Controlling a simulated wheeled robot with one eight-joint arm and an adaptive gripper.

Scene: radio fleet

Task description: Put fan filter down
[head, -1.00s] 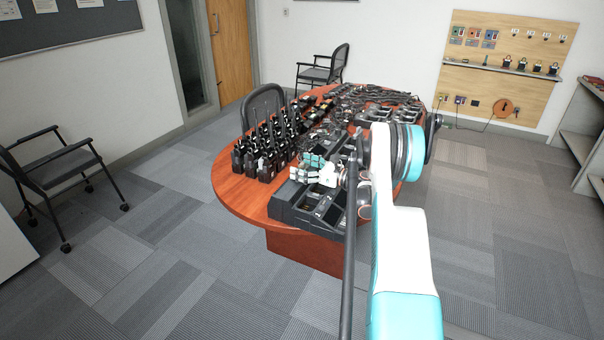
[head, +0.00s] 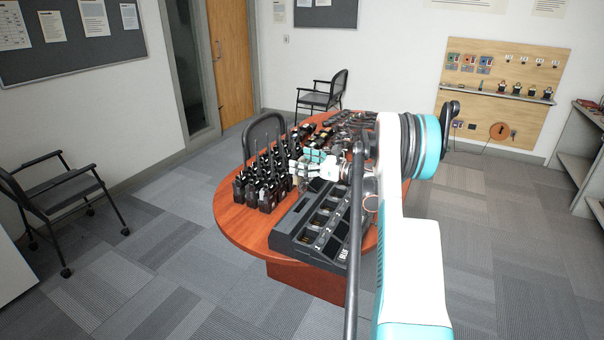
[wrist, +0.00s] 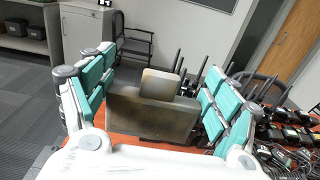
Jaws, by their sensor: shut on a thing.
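My gripper (wrist: 160,82) is shut on the fan filter (wrist: 150,112), a flat, dusty grey-brown block with a smaller raised piece on its top edge. The teal finger pads stand on either side of it. In the head view my gripper (head: 312,165) is over the round wooden table (head: 232,208), between the upright radios and the black charger. The filter is small and hard to make out there. Whether its lower edge touches anything is hidden.
Several black radios (head: 262,185) stand upright at the table's left. A long black charger (head: 315,228) with empty slots lies along the front. More devices (head: 335,122) crowd the back. The table's front-left rim is bare. Chairs (head: 322,92) stand behind and at left.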

